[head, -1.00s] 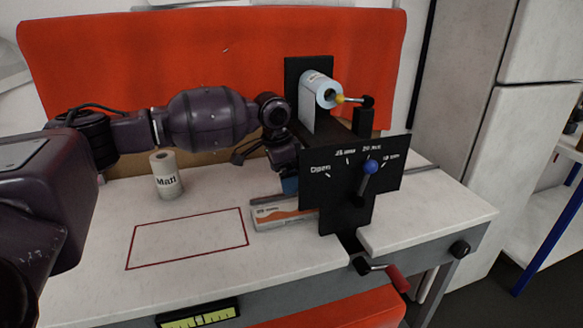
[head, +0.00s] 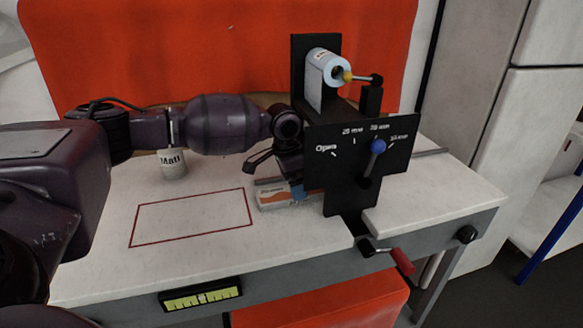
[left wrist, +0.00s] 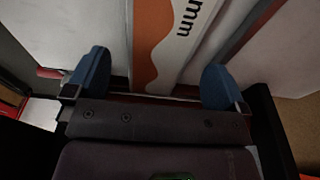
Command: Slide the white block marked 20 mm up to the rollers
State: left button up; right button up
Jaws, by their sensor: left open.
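The white block (head: 272,199) with orange print lies on the table at the left of the black roller stand (head: 347,205). In the left wrist view the block (left wrist: 170,45) runs away from my left gripper (left wrist: 155,82), with "mm" readable and the number cut off. My left gripper is open, one blue finger on each side of the block's near end, with gaps showing. In the head view its blue fingertip (head: 298,191) overlaps the block's right part. The rollers are hidden behind the stand's black dial plate (head: 340,150). My right gripper is out of view.
A blue-knobbed lever (head: 377,147) sits on the dial plate. A film roll (head: 325,68) is mounted above, a red-handled crank (head: 402,261) below. A roll marked Matt (head: 174,163) stands behind the red outlined rectangle (head: 190,222), which is empty. A metal rail (left wrist: 245,35) runs beside the block.

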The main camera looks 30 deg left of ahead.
pick_arm(q)
jog(key=shift+w+d+f, duration=0.1)
jog(key=shift+w+f, duration=0.1)
jog(key=shift+f, duration=1.2)
jog(key=shift+c, duration=0.2)
jog(key=c, duration=0.9)
